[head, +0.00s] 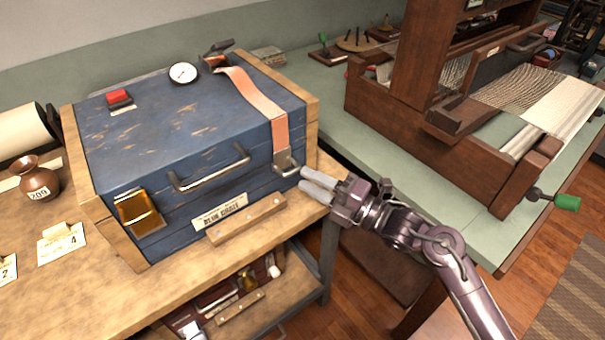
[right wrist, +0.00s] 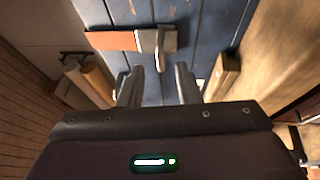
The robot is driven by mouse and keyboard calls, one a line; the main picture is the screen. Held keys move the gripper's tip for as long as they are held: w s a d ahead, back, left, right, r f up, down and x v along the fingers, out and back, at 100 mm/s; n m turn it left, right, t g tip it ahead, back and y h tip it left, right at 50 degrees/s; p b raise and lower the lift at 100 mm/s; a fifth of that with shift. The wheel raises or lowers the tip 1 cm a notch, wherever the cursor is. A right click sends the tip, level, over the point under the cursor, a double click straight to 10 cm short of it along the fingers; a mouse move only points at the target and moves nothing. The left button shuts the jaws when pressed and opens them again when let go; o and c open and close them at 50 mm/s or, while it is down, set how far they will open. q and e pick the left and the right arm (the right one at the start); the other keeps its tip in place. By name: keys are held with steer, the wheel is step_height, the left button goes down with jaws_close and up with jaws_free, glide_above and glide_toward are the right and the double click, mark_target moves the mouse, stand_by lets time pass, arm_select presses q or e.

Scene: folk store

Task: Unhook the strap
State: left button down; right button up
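The salmon-coloured strap (head: 258,98) runs from the back of the blue chest (head: 165,125) over its lid and down the front right. It ends at a metal buckle with a hook or lever (head: 286,164), which looks fastened at the chest's front. The strap (right wrist: 110,40) and the metal buckle (right wrist: 158,42) also show in the right wrist view. My right gripper (head: 304,180) is just in front of and below the buckle. In the right wrist view its two fingers (right wrist: 158,76) are apart, with the lever's end pointing between their tips; contact cannot be told. My left gripper is out of view.
The chest has a metal handle (head: 210,170), a brass latch (head: 139,210) and a wooden strip (head: 247,218) below. A dial gauge (head: 183,73) stands on the lid. A copper vase (head: 38,180) is at left. A wooden loom (head: 450,130) stands right, beyond my arm.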

mark_target(287, 151)
steer(key=shift+x, duration=1.25)
jaws_close()
